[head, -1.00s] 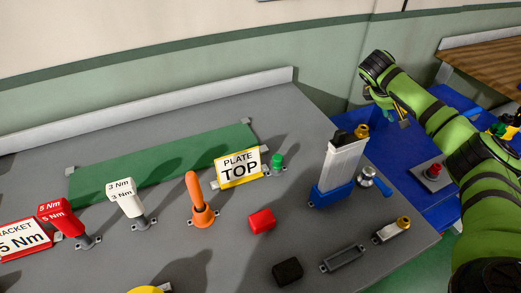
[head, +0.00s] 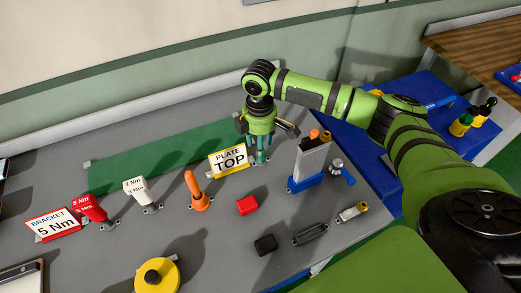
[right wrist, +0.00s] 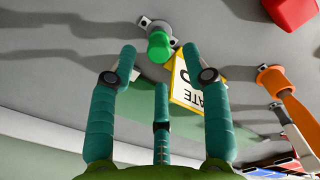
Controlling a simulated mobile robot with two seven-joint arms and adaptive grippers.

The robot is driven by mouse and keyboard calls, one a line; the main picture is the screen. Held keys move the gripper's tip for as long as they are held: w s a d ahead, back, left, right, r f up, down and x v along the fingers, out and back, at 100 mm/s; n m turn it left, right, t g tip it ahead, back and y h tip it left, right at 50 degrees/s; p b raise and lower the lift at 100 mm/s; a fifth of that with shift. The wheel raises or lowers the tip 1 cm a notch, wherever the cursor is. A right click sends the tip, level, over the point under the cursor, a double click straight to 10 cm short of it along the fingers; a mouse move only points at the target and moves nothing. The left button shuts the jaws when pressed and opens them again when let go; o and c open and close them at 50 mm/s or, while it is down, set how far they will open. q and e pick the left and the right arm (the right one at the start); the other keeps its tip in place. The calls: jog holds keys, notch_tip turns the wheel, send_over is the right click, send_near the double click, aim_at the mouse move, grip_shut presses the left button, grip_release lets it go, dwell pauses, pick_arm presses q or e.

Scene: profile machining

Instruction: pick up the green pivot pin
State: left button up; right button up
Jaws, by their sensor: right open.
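The green pivot pin (right wrist: 160,47) stands upright in a small grey bracket on the grey table, next to the PLATE TOP sign (head: 231,160). In the right wrist view it shows just beyond the fingertips, roughly centred between the two outer fingers. My right gripper (head: 260,157) is open and empty, with its teal fingers pointing down at the pin's place. In the head view the fingers mostly hide the pin. The gripper also shows in the right wrist view (right wrist: 160,62), and I cannot tell whether a finger touches the pin. My left gripper is not in view.
A white-and-blue upright holder (head: 311,160) stands close to the right of the gripper. An orange handle (head: 196,190), a red block (head: 247,205) and a black block (head: 265,244) are nearer. A flat green plate (head: 160,160) lies behind the sign.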

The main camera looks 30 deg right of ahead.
jog(key=shift+s+d+f+p, duration=0.15)
jog(key=shift+f+p, duration=0.45)
jog(key=shift+f, duration=1.45)
jog(key=c, duration=0.9)
jog(key=shift+r, duration=0.15)
